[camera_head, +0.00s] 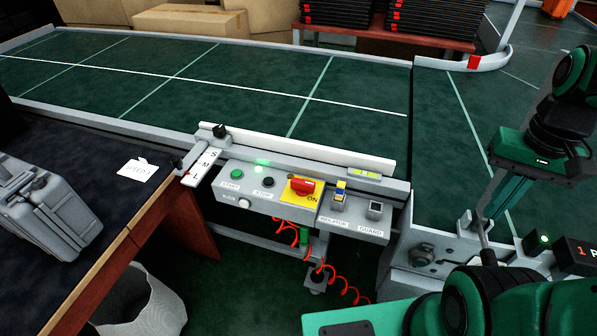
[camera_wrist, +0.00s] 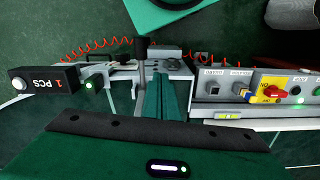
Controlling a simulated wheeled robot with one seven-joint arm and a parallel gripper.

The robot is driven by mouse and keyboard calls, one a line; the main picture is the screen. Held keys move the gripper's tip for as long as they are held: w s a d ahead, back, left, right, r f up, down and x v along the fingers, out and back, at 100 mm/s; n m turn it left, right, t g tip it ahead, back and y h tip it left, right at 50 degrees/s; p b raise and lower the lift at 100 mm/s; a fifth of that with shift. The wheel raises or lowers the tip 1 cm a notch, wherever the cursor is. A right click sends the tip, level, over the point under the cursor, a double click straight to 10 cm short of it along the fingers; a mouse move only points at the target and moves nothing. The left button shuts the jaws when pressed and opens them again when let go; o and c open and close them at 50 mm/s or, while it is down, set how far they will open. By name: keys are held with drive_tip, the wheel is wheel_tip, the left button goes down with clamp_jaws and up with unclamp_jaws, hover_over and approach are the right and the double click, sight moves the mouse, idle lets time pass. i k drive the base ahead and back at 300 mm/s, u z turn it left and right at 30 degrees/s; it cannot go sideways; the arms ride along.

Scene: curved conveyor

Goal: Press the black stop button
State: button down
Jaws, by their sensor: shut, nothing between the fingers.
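The black stop button (camera_head: 269,182) is on the sloped grey control panel, between the green start button (camera_head: 237,174) and the red knob on its yellow plate (camera_head: 303,187). In the wrist view the stop button (camera_wrist: 297,91) is near the right edge, and the panel appears upside down. My gripper (camera_head: 497,213) is shut and empty, pointing down well to the right of the panel. Its fingers also show in the wrist view (camera_wrist: 163,78). It is apart from the button.
The blue isolator switch (camera_head: 340,190) and guard switch (camera_head: 375,210) are right of the red knob. A white rail (camera_head: 310,151) runs behind the panel. A lever post (camera_wrist: 140,60) and counter box (camera_wrist: 44,78) are near my gripper. The green conveyor (camera_head: 250,85) is empty.

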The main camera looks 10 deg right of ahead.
sight(267, 180)
drive_tip(key=z, duration=0.55)
drive_tip(key=k, duration=1.25)
drive_tip(key=u, duration=0.45)
drive_tip(key=i, duration=1)
drive_tip(key=z, duration=0.05)
